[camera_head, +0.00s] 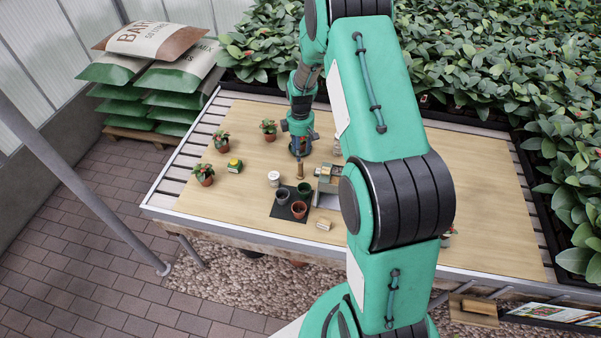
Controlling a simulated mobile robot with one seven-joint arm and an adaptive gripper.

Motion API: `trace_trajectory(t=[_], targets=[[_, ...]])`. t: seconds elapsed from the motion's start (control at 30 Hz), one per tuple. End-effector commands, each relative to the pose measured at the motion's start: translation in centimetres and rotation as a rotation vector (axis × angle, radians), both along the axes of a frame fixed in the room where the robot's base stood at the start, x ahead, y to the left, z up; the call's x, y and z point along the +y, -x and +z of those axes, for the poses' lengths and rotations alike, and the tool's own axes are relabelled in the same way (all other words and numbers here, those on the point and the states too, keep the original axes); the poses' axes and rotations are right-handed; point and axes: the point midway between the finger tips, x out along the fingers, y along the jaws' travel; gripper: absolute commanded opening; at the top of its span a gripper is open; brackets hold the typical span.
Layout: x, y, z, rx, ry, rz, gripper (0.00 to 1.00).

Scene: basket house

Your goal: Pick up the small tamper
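A small wooden, post-like piece (300,171), which looks like the small tamper, stands upright on the wooden tabletop (245,205) left of centre. My gripper (300,152) points down right above it, at its top end. The fingers are small and dark here, so I cannot tell whether they are open or shut, or whether they touch the piece.
A black mat (278,213) in front holds a grey pot (282,197), a green pot (304,188) and a terracotta pot (299,209). A white tub (274,177) and a metal-and-green device (327,174) stand close by. Potted plants (204,174) are left. My arm hides the table's middle.

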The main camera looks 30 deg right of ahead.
Motion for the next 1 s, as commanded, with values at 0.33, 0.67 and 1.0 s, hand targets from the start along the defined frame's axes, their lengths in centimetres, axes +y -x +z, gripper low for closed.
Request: trace_trajectory(t=[0.33,0.67,1.0], targets=[[0.0,0.0,-4.1,0.001,0.000,0.000,0.39],[0.0,0.1,-8.1,0.002,-0.001,0.000,0.39],[0.0,0.0,-8.4,0.000,0.000,0.000,0.39]])
